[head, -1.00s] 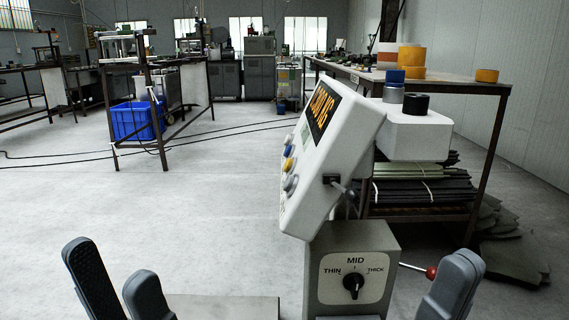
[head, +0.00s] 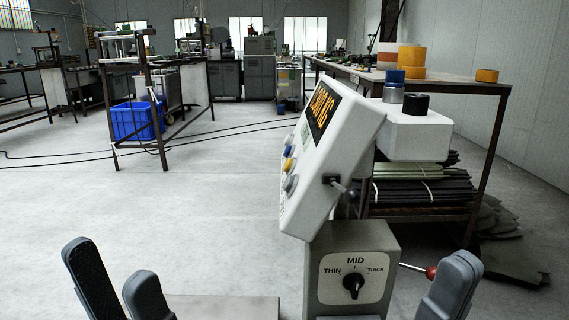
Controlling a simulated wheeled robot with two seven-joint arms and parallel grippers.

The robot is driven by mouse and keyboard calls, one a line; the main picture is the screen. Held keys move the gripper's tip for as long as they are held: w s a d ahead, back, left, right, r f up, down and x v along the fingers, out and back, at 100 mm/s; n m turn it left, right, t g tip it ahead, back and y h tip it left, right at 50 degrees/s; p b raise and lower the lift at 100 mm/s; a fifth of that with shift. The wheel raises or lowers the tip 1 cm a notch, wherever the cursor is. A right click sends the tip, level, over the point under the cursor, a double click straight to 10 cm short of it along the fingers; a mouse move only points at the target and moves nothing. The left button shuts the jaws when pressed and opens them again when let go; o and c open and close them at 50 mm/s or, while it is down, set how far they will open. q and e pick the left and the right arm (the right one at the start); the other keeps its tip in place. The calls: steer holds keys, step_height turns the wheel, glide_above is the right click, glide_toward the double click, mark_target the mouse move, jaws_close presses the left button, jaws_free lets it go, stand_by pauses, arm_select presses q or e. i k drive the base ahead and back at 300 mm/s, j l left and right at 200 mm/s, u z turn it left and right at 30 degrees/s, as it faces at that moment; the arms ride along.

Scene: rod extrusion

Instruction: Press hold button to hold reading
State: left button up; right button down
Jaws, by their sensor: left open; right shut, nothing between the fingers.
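A white measuring device (head: 338,150) stands right of centre, its display face turned to the left and tilted. An orange readout (head: 322,110) is on its upper part, seen at a steep angle. Several buttons, blue, yellow and grey (head: 288,165), run down the left edge of the face; their labels cannot be read. My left gripper (head: 120,285) is open at the lower left, its two dark fingers apart and empty, away from the device. My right gripper (head: 452,290) is shut and empty at the lower right, right of the grey base.
The grey base (head: 382,240) carries a THIN/MID/THICK knob (head: 354,284). A red-tipped lever (head: 431,272) sticks out to its right, close to my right gripper. A flat grey plate (head: 225,306) lies at the bottom centre. A table (head: 450,85) with tape rolls stands behind.

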mark_target(288, 164)
steer(key=j+z, duration=0.2)
steer(key=j, duration=0.75)
steer(key=j+z, duration=0.25)
steer(key=j, duration=0.75)
steer(key=j+z, duration=0.2)
steer(key=j, duration=0.8)
steer(key=k, duration=0.05)
